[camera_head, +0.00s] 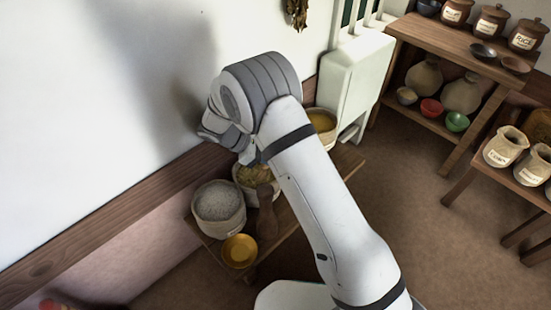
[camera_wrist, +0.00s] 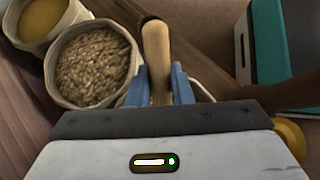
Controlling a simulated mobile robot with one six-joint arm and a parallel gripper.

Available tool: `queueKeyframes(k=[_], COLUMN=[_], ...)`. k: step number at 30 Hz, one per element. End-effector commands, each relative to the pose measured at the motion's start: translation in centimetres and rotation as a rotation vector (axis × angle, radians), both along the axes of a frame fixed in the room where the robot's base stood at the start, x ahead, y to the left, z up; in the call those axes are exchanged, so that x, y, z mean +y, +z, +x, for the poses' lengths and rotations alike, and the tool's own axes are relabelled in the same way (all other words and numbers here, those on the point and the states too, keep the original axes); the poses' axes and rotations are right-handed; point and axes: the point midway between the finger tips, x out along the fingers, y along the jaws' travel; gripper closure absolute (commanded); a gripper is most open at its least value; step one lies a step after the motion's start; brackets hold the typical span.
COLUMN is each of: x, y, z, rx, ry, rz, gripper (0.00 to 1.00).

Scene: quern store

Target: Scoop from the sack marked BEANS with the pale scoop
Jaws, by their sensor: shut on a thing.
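My gripper (camera_wrist: 158,78) shows in the wrist view with its blue fingers shut on a pale wooden handle (camera_wrist: 156,45). The handle has a darker brown end at the top; I cannot make out a scoop bowl. A sack of brownish grain or beans (camera_wrist: 98,65) stands just left of the gripper, and a sack with yellow contents (camera_wrist: 42,18) beyond it. There a sack with grey-white contents (camera_head: 218,207), a brownish one (camera_head: 250,178) and a yellow one (camera_head: 321,124) stand in a row. I cannot read their labels.
A yellow bowl (camera_head: 240,251) and a dark brown wooden thing (camera_head: 266,212) lie by the sacks on a low wooden bench. The wall runs close behind. Shelves with jars (camera_head: 490,20) and bowls, and a table with small sacks (camera_head: 505,147), stand right. Floor between is clear.

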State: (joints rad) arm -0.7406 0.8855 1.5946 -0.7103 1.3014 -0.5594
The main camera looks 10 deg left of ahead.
Motion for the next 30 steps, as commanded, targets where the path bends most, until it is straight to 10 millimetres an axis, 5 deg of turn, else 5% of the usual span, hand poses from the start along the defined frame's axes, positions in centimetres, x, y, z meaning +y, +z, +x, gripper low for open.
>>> queueKeyframes(k=[4,12,30], x=[1.0,-0.7,-3.3], y=[-0.2,-1.8,-1.6], z=[-0.1,0.1,0.5], rx=[0.000,0.029,0.102], ry=[0.000,-0.002,-0.003], rz=[0.007,0.193,0.632], gripper=[1.00,1.00,1.00])
